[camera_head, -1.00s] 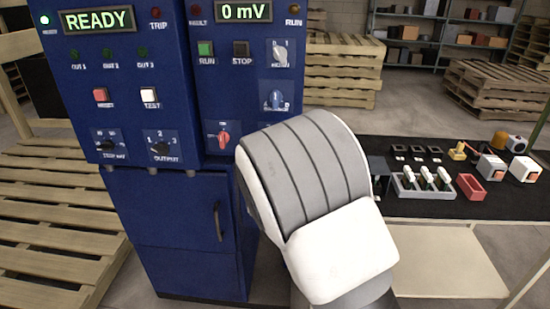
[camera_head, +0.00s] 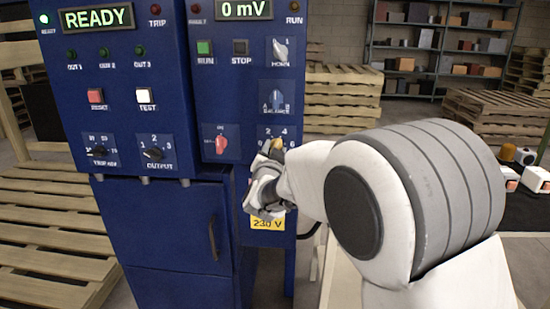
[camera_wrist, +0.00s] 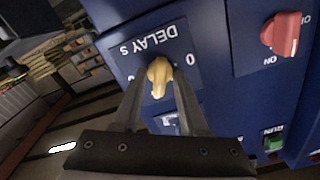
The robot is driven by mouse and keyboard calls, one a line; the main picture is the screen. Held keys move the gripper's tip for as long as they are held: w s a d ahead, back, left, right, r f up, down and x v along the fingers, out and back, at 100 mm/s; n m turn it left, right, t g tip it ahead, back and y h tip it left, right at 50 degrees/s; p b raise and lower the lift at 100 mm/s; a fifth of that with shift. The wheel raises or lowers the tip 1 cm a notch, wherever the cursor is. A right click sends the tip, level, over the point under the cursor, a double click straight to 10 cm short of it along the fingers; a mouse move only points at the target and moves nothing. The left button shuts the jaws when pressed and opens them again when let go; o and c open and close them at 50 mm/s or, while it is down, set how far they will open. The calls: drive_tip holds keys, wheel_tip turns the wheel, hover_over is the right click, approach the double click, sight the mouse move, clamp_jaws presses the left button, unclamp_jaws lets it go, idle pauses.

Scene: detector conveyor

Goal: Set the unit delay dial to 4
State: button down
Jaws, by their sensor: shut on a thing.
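The unit delay dial is a yellow knob (camera_wrist: 158,75) on a dark blue plate lettered "DELAY s", which appears upside down in the wrist view. In the head view the knob (camera_head: 277,146) shows just above my gripper (camera_head: 267,172), low on the right-hand blue panel. My gripper (camera_wrist: 161,92) is shut on the knob, one finger on each side. Digits are printed around the dial; 2, 4 and 6 seem to show in the head view. The fingers hide part of the plate, and I cannot tell which number the knob points to.
A red switch (camera_head: 221,145) sits left of the dial, and the balance dial (camera_head: 277,98) is above it. A yellow "230 V" label (camera_head: 267,223) is below my gripper. The output dial (camera_head: 154,153) is on the left panel. Pallets (camera_head: 345,100) stand behind.

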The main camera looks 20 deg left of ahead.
drive_tip(key=shift+r+m, duration=0.1)
drive_tip(key=shift+m, duration=0.3)
drive_tip(key=c, duration=0.8)
unclamp_jaws()
drive_tip(key=p+v, duration=0.2)
drive_tip(key=v, duration=1.5)
drive_tip(key=shift+s, duration=0.2)
